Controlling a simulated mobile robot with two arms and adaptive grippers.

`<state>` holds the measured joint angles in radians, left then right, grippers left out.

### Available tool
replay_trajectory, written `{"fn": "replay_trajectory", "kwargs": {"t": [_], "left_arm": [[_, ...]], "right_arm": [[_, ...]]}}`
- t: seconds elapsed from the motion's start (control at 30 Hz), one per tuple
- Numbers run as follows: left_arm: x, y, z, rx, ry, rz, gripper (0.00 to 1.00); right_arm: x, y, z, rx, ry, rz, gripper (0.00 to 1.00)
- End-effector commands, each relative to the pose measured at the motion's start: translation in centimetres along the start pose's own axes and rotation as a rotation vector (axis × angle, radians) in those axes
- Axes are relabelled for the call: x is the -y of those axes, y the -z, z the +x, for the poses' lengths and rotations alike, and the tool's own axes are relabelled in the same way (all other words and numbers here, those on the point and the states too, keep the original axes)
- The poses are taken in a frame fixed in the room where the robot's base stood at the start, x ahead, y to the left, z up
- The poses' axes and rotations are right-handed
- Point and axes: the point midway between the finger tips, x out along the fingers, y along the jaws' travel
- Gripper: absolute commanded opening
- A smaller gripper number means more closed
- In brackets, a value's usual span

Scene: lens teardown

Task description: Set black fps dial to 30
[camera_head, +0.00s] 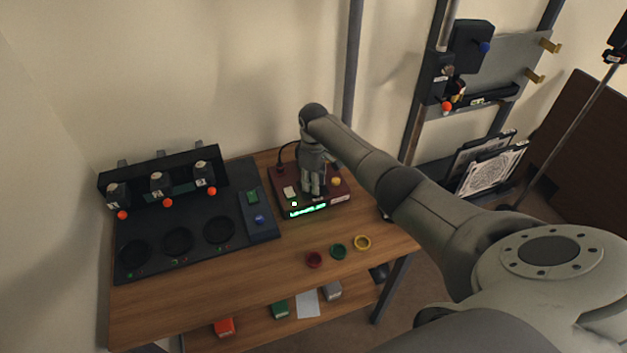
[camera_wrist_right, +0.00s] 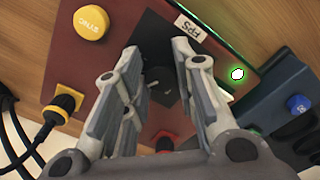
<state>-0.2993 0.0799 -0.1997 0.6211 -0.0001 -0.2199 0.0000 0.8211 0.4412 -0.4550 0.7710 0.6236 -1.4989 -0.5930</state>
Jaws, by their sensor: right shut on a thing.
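The dark red control box (camera_head: 281,203) stands on the wooden table in the head view, with a lit green display (camera_head: 308,210) on its front. My right gripper (camera_head: 312,190) points down onto the box top. In the right wrist view, the black fps dial (camera_wrist_right: 157,78) sits between the fingers of my right gripper (camera_wrist_right: 158,75), which is shut on it. An "FPS" label (camera_wrist_right: 190,27) is beside the dial. The dial's pointer setting and the display text are too small to read. My left gripper is not in view.
A yellow sync knob (camera_wrist_right: 91,22) and a yellow-collared cable plug (camera_wrist_right: 63,104) are on the box near the fingers. A dark panel (camera_head: 138,228) with round wells stands left. Coloured rings (camera_head: 338,251) lie in front on the table.

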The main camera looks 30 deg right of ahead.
Motion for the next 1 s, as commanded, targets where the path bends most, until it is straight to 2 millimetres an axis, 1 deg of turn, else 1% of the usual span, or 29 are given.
{"fn": "replay_trajectory", "kwargs": {"t": [0.3, 0.5, 0.73, 1.0], "left_arm": [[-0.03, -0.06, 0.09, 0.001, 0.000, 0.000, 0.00], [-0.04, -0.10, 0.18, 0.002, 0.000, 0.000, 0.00], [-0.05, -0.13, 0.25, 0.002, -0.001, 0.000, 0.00], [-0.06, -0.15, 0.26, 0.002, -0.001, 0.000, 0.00]], "right_arm": [[-0.17, 0.16, -0.08, -0.004, -0.003, -0.274, 0.02], [-0.20, 0.18, -0.08, -0.005, -0.003, -0.398, 0.02], [-0.20, 0.21, -0.10, -0.005, -0.002, -0.481, 0.02], [-0.19, 0.23, -0.12, -0.005, -0.002, -0.511, 0.02]]}}
